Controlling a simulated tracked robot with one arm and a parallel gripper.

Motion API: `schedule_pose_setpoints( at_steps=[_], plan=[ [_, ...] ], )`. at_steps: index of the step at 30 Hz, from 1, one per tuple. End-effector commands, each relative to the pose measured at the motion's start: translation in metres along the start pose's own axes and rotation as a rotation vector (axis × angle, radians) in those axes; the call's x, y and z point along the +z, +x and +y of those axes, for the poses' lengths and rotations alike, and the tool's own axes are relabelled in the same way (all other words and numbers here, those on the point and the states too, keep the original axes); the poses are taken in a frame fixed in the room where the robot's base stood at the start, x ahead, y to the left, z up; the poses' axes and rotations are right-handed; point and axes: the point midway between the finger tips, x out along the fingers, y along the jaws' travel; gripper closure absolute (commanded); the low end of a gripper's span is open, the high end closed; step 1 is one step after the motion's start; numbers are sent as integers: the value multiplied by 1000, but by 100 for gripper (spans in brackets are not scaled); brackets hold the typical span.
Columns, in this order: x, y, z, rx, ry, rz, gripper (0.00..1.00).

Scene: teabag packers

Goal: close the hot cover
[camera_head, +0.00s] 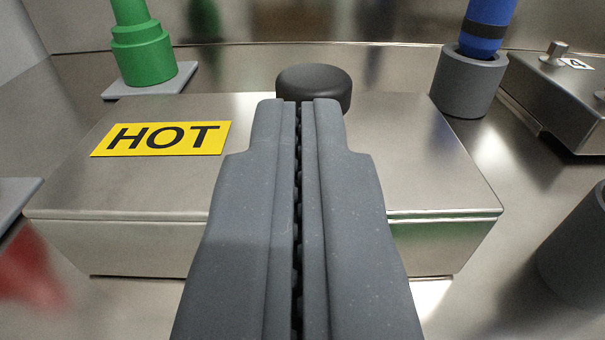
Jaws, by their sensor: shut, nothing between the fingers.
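The hot cover (400,150) is a flat metal lid with a yellow label reading HOT (161,138). It lies level on a metal box (130,245), with a thin seam along the front edge, and looks closed. A round black knob (315,82) stands at the middle of its far part. My gripper (298,102) is shut and empty, pointing forward over the cover. Its fingertips overlap the knob's lower part in the picture; I cannot tell whether they touch it. The fingers hide the middle of the cover and of the box front.
A green stepped piece (142,50) stands on a grey plate at the back left. A blue piece (484,30) sits in a grey cup (468,82) at the back right. Another metal box (560,95) labelled 4 is at the right. A blurred red thing (28,270) is at the left.

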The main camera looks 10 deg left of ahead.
Motion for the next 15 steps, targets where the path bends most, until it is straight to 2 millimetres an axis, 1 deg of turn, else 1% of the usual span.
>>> schedule_pose_setpoints(
  at_steps=[12, 15],
  plan=[
    [17, -53, -1, -2, 0, 4, 100],
    [23, -63, -1, -2, 1, 8, 100]
  ],
)
